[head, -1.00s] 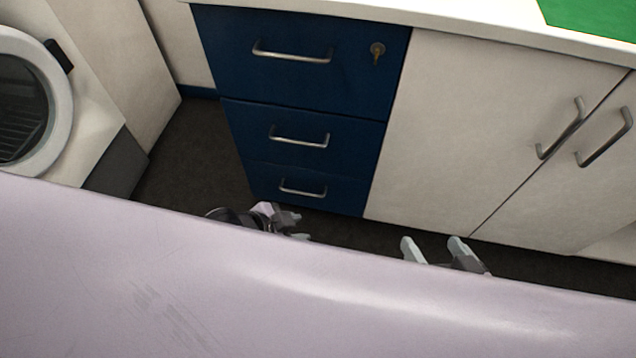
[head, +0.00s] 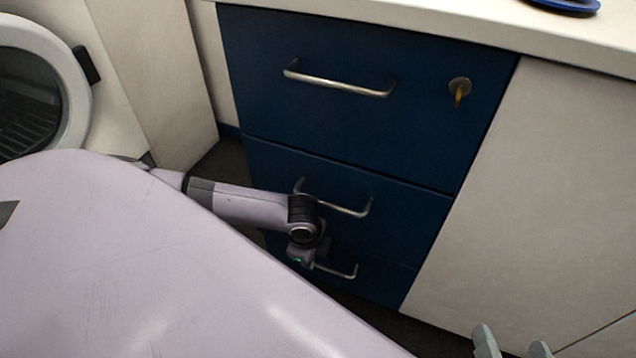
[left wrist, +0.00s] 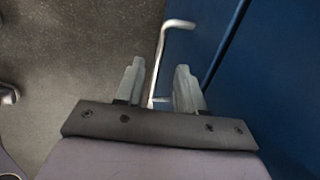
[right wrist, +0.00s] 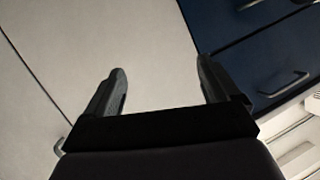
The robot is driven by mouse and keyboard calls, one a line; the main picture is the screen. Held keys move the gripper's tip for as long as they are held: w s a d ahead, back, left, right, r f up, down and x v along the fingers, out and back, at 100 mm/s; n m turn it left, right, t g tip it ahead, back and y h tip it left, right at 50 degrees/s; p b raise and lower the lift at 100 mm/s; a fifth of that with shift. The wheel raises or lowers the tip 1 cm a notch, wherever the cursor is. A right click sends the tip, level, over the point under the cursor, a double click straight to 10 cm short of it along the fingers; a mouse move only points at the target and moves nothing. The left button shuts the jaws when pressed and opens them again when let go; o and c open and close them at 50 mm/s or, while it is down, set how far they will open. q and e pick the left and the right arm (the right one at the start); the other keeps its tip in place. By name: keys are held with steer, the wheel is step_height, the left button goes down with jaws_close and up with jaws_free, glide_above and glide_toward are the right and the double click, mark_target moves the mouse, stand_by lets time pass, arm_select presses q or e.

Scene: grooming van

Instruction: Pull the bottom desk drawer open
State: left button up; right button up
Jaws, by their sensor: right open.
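The blue desk unit has a bottom drawer (head: 385,278) with a silver bar handle (head: 340,270); the drawer looks closed. My left gripper (head: 305,256) is at the left part of this handle in the head view, its fingers mostly hidden. In the left wrist view my left gripper (left wrist: 158,85) has its fingers apart, with a silver handle (left wrist: 160,60) running between them and gaps beside it. My right gripper (head: 512,343) is open and empty at the lower right, in front of the white cabinet; it also shows in the right wrist view (right wrist: 163,85).
The middle drawer (head: 400,215) and top drawer (head: 400,125) are closed, the top one with a key (head: 459,90) in its lock. The white cabinet (head: 520,210) stands at right. A washer-like machine (head: 40,90) is at left. Dark floor (left wrist: 80,50) lies beside the left gripper.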

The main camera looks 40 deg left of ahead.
arm_select(q)
steer(key=f+b, duration=0.1)
steer(key=f, duration=0.1)
steer(key=w+f+b, duration=0.1)
steer(key=f, duration=0.2)
steer(key=shift+a, duration=0.1)
arm_select(e)
steer(key=shift+s+d+n+t+h, duration=0.2)
steer(key=shift+d+n+t+h, duration=0.3)
steer(key=shift+d, duration=0.45)
arm_select(q)
jaws_close()
